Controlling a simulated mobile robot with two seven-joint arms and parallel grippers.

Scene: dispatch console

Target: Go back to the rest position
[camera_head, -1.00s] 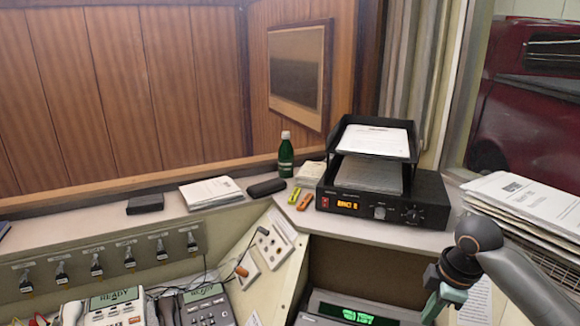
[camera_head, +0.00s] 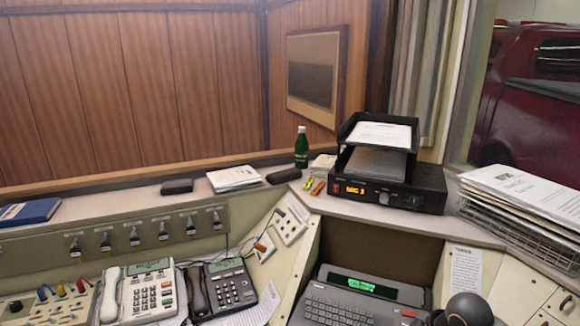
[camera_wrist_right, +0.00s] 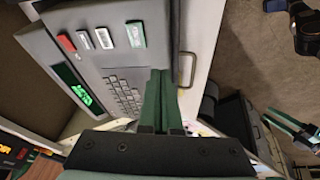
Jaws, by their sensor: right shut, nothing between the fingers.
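My right gripper (camera_wrist_right: 160,76) shows in the right wrist view with its two green fingers together and nothing between them. It points over the grey keyboard terminal (camera_wrist_right: 95,52), past its small keys. In the head view the right gripper is out of sight; only a dark round joint of my arm shows at the bottom right. Teal and dark parts of my own body show at the right of the wrist view; whether they include the left gripper's fingers, and how those stand, I cannot tell. No left arm shows in the head view.
The terminal (camera_head: 335,308) has a lit green display. Two desk phones (camera_head: 150,293) (camera_head: 228,287) stand left of it. On the ledge are a green bottle (camera_head: 301,148), a black radio unit (camera_head: 427,190) under a paper tray (camera_head: 352,128), and a paper stack (camera_head: 525,190) at right.

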